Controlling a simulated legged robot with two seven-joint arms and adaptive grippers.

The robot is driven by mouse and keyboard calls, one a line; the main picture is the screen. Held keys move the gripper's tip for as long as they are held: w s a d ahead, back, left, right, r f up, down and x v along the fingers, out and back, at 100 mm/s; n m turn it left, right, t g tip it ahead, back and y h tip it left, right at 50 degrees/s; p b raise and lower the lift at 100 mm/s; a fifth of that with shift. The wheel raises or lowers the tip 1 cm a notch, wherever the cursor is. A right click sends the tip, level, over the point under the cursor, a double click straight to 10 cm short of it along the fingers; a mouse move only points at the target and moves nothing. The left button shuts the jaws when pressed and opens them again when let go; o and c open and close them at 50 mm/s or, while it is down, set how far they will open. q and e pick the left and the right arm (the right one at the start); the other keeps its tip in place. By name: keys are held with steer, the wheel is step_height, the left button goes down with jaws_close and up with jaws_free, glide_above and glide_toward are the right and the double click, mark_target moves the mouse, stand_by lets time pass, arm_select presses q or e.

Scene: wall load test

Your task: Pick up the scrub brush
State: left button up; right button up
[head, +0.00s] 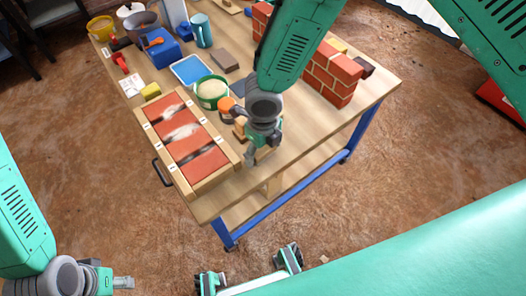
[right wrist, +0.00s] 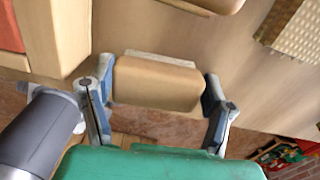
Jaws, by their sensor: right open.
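The scrub brush (right wrist: 158,82) is a tan block with a thin pale strip along its far edge in the right wrist view. In the head view a small tan block that looks like it (head: 240,130) sits near the table's front, partly hidden by my right gripper. My right gripper (head: 246,138) is open, low over the tabletop. In the right wrist view its two fingers (right wrist: 158,100) stand on either side of the brush; whether they touch it cannot be told. My left gripper (head: 118,283) is at the lower left, off the table, seen side-on.
A wooden-framed red brick panel (head: 182,138) lies left of the brush. A green tub (head: 211,93), a blue tray (head: 188,70) and an orange round thing (head: 226,103) are behind. A brick wall (head: 335,75) stands right. The table's front right corner (head: 330,128) is clear.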

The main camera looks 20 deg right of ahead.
steer(key=shift+a, duration=0.1)
steer(key=shift+a, duration=0.1)
steer(key=c, duration=1.1)
steer(key=shift+o, duration=0.2)
steer(key=shift+r, duration=0.15)
step_height(320, 180, up, 10)
steer(key=p, duration=0.3)
steer(key=shift+o, duration=1.3)
